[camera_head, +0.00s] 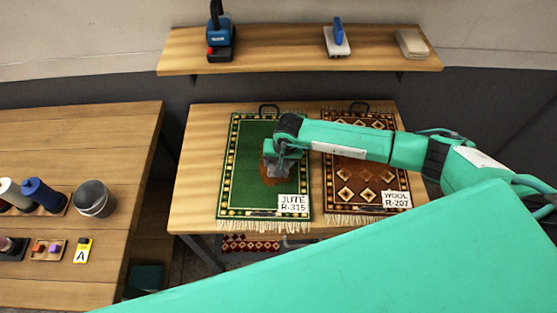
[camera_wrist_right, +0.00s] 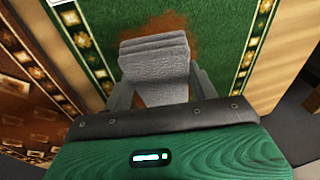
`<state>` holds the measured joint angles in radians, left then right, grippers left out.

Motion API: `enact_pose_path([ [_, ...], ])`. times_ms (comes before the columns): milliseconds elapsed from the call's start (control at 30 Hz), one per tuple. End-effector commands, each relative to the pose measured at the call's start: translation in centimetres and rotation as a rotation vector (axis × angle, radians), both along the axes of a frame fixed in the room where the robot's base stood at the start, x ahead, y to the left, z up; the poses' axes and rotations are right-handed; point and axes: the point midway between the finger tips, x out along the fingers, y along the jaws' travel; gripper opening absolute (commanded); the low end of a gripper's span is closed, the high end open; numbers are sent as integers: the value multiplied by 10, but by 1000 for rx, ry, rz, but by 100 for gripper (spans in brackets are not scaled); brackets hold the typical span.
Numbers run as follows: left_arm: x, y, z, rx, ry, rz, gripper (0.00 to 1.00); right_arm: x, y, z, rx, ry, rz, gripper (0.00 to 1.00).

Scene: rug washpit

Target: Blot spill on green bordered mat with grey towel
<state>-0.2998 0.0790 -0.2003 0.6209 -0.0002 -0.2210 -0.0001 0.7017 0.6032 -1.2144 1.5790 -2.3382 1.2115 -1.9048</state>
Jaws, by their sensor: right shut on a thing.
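The green bordered mat (camera_head: 250,140) lies flat on the wooden table, labelled JUTE R-315. A reddish-brown spill (camera_head: 272,178) is on its middle; it also shows in the right wrist view (camera_wrist_right: 180,22). My right gripper (camera_head: 279,166) is over the spill and hides part of it. It is shut on the folded grey towel (camera_wrist_right: 155,58), which sits between its fingers in the right wrist view. The towel overlaps the spill; I cannot tell whether it touches the mat. My left gripper is not in view.
A brown patterned mat (camera_head: 345,185) labelled WOOL R-207 lies to the right, partly under my arm. A wooden shelf (camera_head: 275,55) at the back bears a blue tool, a brush and a pale block.

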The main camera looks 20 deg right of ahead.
Motion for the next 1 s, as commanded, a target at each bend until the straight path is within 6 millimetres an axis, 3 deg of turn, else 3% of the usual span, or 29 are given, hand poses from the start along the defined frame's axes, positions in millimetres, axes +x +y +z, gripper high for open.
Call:
enact_pose_path([
  [1000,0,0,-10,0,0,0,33,0,0,-10,0,0,0,40],
])
